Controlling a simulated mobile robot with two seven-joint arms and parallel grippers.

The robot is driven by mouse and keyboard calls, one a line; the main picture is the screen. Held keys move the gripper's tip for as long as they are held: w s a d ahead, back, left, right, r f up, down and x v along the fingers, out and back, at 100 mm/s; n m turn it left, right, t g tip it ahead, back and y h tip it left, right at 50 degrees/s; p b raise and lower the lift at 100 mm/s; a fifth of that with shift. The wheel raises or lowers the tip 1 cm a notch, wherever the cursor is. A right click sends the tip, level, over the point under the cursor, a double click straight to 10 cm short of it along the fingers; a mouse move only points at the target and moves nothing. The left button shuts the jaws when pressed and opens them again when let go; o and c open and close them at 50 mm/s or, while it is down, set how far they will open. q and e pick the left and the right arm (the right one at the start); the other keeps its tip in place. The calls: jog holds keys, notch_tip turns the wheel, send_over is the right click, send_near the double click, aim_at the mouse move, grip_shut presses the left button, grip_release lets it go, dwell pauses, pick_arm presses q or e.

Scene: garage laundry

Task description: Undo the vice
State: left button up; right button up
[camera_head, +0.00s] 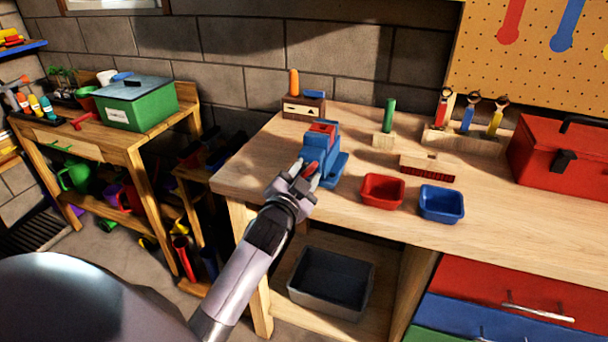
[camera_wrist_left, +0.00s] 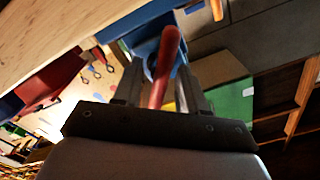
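The blue vice (camera_head: 325,147) with red on its top stands at the left front part of the workbench. My left gripper (camera_head: 302,176) is at the front of the vice, at its red handle. In the left wrist view the red handle (camera_wrist_left: 163,65) runs between the two fingers of the left gripper (camera_wrist_left: 160,85), with a gap visible beside it. The fingers are apart and do not look closed on it. Part of the blue vice body (camera_wrist_left: 150,35) shows behind the handle. My right gripper is not in view.
On the workbench (camera_head: 500,220), a red bin (camera_head: 382,191) and a blue bin (camera_head: 441,203) stand right of the vice. A brush (camera_head: 428,167), a green-handled tool (camera_head: 389,115) and a red toolbox (camera_head: 565,155) are farther right. A grey tub (camera_head: 330,282) sits below.

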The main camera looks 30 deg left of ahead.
pick_arm(q)
jog(key=v, duration=0.7)
jog(key=shift+b, duration=0.3)
dwell(0.5)
